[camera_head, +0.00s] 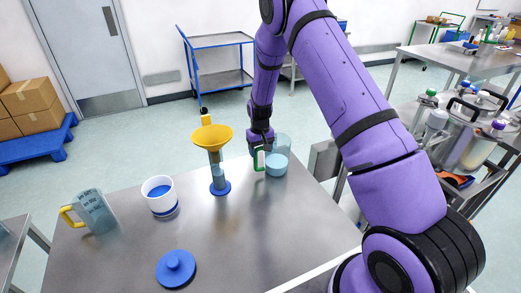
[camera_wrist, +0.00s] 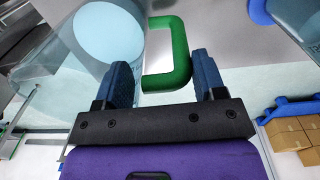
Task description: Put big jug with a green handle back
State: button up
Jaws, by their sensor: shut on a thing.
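The big clear jug (camera_head: 278,160) with a green handle (camera_head: 259,160) and pale blue liquid in it stands at the far right part of the steel table, or just above it; I cannot tell which. In the wrist view the jug (camera_wrist: 92,35) fills the upper left, and its green handle (camera_wrist: 180,55) lies between the two blue fingers. My gripper (camera_head: 262,148) is shut on the green handle, and it also shows in the wrist view (camera_wrist: 165,85). In the head view the arm's end partly hides the handle.
On the steel table (camera_head: 265,230) stand a yellow funnel (camera_head: 212,136) over a cylinder with a blue base, a white container (camera_head: 160,196), a jug with a yellow handle (camera_head: 95,212) and a blue lid (camera_head: 176,268). A steel pot (camera_head: 466,140) stands at the right. The table's right middle is clear.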

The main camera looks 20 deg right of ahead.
jog(key=o, duration=1.5)
jog(key=shift+f, duration=0.1)
jog(key=s+a+r+t, duration=0.1)
jog(key=s+r, duration=0.2)
jog(key=r, duration=1)
jog(key=s+r, duration=0.3)
jog(key=r, duration=1)
jog(key=s+r+t, duration=0.2)
jog(key=s+r, duration=1.1)
jog(key=s, duration=0.6)
jog(key=s+a+r+t, duration=0.1)
jog(key=s+r, duration=0.1)
jog(key=s, duration=0.6)
jog(key=s+r+t, duration=0.1)
jog(key=s, duration=0.7)
jog(key=shift+s+a+r, duration=0.2)
jog(key=shift+a+r, duration=0.1)
jog(key=shift+a, duration=0.1)
